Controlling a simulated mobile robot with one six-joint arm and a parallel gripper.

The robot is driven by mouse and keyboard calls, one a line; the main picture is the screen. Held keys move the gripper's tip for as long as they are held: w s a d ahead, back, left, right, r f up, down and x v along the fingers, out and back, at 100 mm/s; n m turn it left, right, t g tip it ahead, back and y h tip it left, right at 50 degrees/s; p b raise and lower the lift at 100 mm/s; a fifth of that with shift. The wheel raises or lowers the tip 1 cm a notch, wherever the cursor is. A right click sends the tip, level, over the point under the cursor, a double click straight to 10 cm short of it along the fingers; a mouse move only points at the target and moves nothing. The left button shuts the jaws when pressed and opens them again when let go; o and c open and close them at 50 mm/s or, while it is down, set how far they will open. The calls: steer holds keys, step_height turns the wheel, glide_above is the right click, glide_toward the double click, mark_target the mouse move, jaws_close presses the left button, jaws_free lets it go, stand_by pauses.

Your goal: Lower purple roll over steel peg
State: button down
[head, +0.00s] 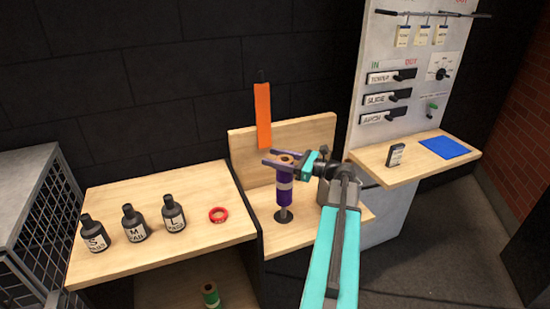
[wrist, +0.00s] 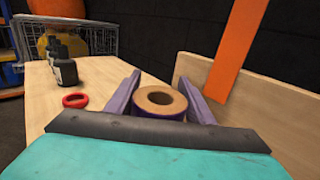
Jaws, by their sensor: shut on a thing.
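The purple roll (head: 284,187) has a pale band around it and a brown cardboard core. It stands upright between the fingers of my gripper (head: 287,158), which is shut on its upper end. In the wrist view the fingers of my gripper (wrist: 158,97) lie on both sides of the roll (wrist: 160,101), and its open core faces up. The steel peg (head: 283,213) stands on a round dark base directly below the roll; only its lower part shows. The roll hides the rest, so I cannot tell how far the peg reaches into the core.
The left wooden bench holds several black bottles (head: 134,222) and a red ring (head: 218,214). A green roll (head: 211,296) is on the lower shelf. An orange strip (head: 263,115) hangs behind the roll, by a wooden backboard (head: 315,135). A lever panel (head: 412,80) stands right.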

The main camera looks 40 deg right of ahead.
step_height(320, 180, down, 8)
steer(key=b, duration=0.2)
stand_by(5.5)
steer(key=shift+r, duration=0.15)
steer(key=c, duration=0.8)
jaws_free()
steer(key=shift+o, duration=0.2)
steer(key=shift+s, duration=0.1)
steer(key=b+v, duration=0.2)
steer(key=v, duration=1.1)
steer(key=shift+s+d, duration=0.15)
steer(key=shift+s, duration=0.15)
